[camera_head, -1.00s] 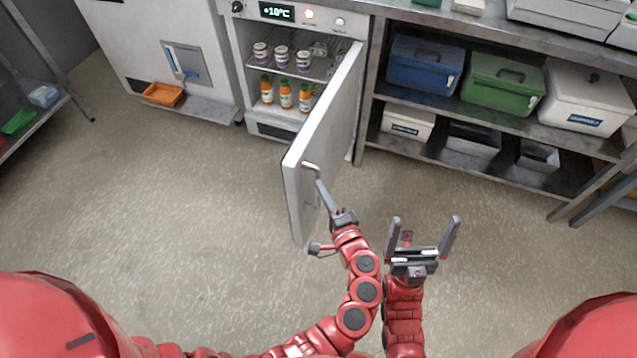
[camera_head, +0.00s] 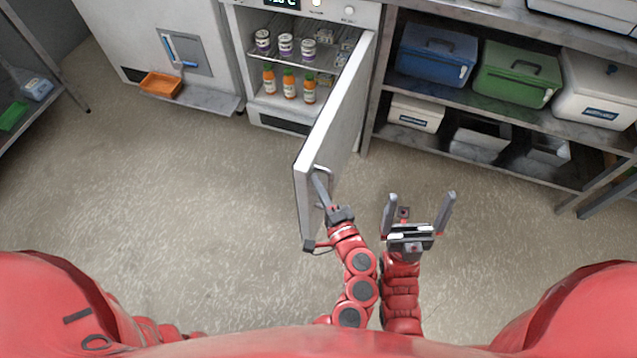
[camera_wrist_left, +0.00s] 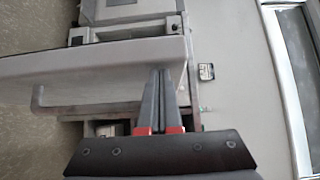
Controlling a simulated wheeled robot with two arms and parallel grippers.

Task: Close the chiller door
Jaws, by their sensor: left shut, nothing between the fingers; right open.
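The chiller door (camera_head: 338,128) stands open, swung out toward me from the right side of the chiller (camera_head: 240,60). Its handle (camera_head: 327,172) is on the outer face, near the free edge. My left gripper (camera_head: 322,188) is shut and empty, its fingertips at the outer face beside the handle. In the left wrist view the shut fingers (camera_wrist_left: 158,100) reach up to the door panel (camera_wrist_left: 90,68); I cannot tell whether they touch it. My right gripper (camera_head: 420,205) is open and empty, to the right of the left one and clear of the door.
Inside the chiller are jars (camera_head: 285,45) above orange bottles (camera_head: 289,84). An orange tray (camera_head: 161,84) is at the left. A shelf rack with a blue box (camera_head: 436,56) and a green box (camera_head: 516,73) stands right of the door. The floor in front is clear.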

